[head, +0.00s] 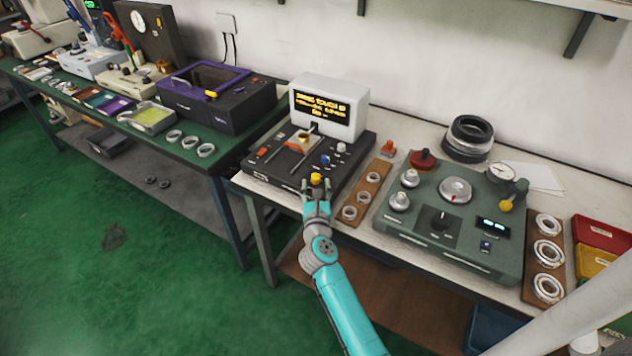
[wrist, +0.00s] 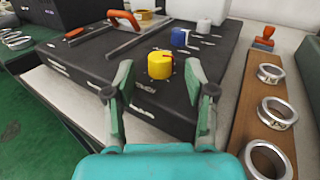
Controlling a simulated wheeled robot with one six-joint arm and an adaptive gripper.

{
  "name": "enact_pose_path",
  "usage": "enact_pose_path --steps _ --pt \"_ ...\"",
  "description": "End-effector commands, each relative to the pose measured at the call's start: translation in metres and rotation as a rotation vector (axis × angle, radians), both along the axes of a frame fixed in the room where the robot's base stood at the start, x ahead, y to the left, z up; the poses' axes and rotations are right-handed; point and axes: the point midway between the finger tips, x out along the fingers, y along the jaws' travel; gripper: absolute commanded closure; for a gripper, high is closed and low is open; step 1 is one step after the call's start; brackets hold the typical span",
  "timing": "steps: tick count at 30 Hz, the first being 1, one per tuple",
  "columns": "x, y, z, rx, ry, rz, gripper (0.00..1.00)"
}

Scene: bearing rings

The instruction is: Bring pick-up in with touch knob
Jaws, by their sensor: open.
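The touch knob (head: 316,179) is a yellow round knob with a red mark on top, at the front edge of a black tester (head: 268,172). It also shows in the wrist view (wrist: 160,65), above a white label that seems to read TOUCH. My gripper (head: 316,188) is open and empty. In the wrist view its fingers (wrist: 158,82) stand apart, to the left and right of the knob and nearer the camera, with no contact seen.
Blue (head: 325,160) and white (head: 341,148) knobs stand behind the yellow one. A display (head: 329,112) with orange text stands at the tester's back. A wooden board of rings (head: 362,196) lies to the right, then a green-grey instrument (head: 440,240).

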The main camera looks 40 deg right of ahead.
Motion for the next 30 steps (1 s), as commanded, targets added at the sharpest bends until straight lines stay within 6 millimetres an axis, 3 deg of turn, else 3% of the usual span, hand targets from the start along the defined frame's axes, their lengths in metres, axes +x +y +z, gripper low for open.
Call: enact_pose_path --steps 6,16,23,30 --pt "0.015 -0.013 0.0 0.001 0.001 -0.001 0.45" --pt "0.017 -0.014 0.0 -0.001 0.001 0.0 0.45" --pt "0.017 -0.014 0.0 -0.001 0.001 0.0 1.0" --pt "0.017 -0.014 0.0 0.0 0.001 -0.008 1.0"
